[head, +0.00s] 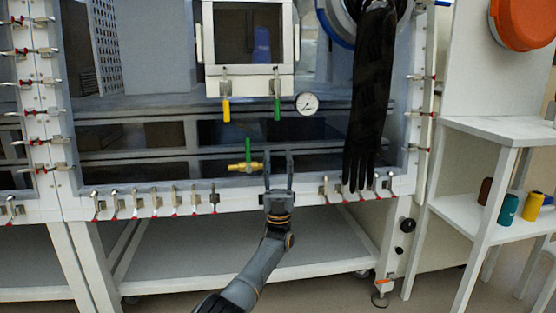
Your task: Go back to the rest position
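My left gripper (278,163) is in front of the lower edge of the glovebox window. Its two fingers point up and stand apart, with nothing seen between them. Just left of it is a brass valve (243,167) with a green lever (248,150) that stands upright. The gripper looks close to the valve's right end; I cannot tell whether they touch. My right gripper is not in view.
A black glove (369,100) hangs from a port at the right. A small antechamber (249,82) with yellow and green handles and a gauge (307,104) sit above. Clamps line the window frame. A white shelf (500,128) with small containers stands at right.

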